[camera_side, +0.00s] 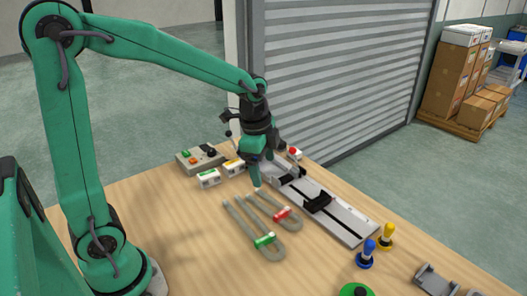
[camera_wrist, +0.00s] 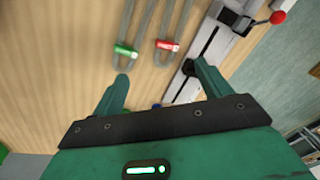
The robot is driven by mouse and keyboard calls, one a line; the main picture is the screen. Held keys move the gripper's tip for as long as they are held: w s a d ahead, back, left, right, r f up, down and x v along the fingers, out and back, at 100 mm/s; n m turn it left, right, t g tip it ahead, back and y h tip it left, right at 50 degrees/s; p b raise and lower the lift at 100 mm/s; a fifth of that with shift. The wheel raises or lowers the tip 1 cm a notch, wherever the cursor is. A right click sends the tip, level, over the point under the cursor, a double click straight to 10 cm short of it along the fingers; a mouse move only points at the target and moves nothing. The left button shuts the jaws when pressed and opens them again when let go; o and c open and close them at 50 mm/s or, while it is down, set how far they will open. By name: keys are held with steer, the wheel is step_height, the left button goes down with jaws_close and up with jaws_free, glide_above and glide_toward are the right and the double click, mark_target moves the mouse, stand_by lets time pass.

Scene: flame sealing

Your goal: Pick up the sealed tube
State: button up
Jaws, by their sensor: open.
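Two grey U-shaped tubes lie side by side on the table. One has a green clip across it, the green-clipped tube (camera_side: 273,252), which also shows in the wrist view (camera_wrist: 121,62). The other has a red clip, the red-clipped tube (camera_side: 290,222), also in the wrist view (camera_wrist: 163,60). I cannot tell which is sealed. My gripper (camera_side: 258,184) is open and empty, above the table beyond the tubes' open ends in the side view. In the wrist view its green fingers (camera_wrist: 162,80) are spread, with both clips showing past the fingertips.
A grey rail (camera_side: 348,222) with black clamps runs along the tubes' right side. A button box (camera_side: 199,159) and small white boxes (camera_side: 209,179) stand behind. Left of the tubes is bare wood.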

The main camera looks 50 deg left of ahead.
mark_target(278, 205)
steer(key=shift+w+a+f+m+g, duration=0.2)
steer(key=shift+w+f+m, duration=0.7)
steer(key=shift+f, duration=2)
steer(key=shift+w+d+f+m+g, duration=0.1)
steer(key=shift+w+f+m+g, duration=0.6)
steer(key=shift+f, duration=2.15)
steer(key=shift+w+a+f+m, duration=0.15)
steer(key=shift+w+f+m, duration=1)
steer(key=shift+f, duration=1.75)
steer(key=c, duration=1.1)
steer(key=shift+r, duration=0.15)
steer(key=shift+r, duration=0.85)
step_height(278, 205, up, 2)
steer(key=shift+r, duration=0.25)
steer(key=s+d+r, duration=0.2)
steer(key=d, duration=0.1)
steer(key=s+d+r, duration=0.1)
steer(key=d+r, duration=0.1)
steer(key=d, duration=0.1)
steer(key=s+d+r, duration=0.2)
steer(key=d, duration=0.2)
steer(key=shift+s+r, duration=0.25)
steer(key=shift+s, duration=0.1)
